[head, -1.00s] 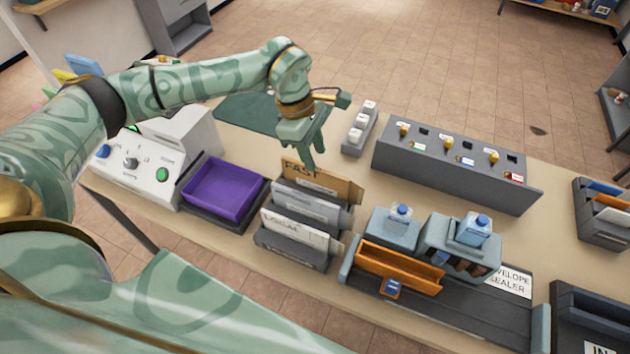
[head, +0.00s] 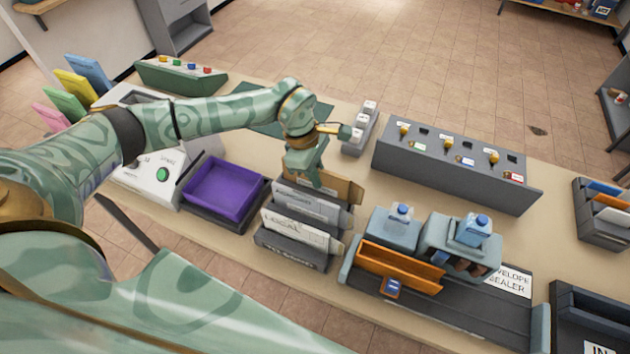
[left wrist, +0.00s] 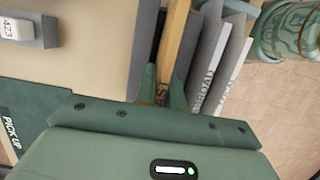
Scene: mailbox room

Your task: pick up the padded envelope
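The padded envelope, a tan-brown one, stands upright in the rear slot of the grey letter sorter; its right part shows in the head view (head: 343,188), the rest is behind my gripper. My left gripper (head: 312,180) points down over its top edge. In the left wrist view the envelope (left wrist: 174,42) runs between the two fingertips of the left gripper (left wrist: 163,92), one finger on each side, with a narrow gap. Whether the fingers touch it is hard to tell. My right gripper is not in view.
Other grey and white envelopes (head: 300,232) stand close in the sorter's front slots. A purple tray (head: 222,190) is left of it, an orange-trayed sealer (head: 400,268) right. A grey switch panel (head: 455,165) and small white blocks (head: 358,133) stand behind.

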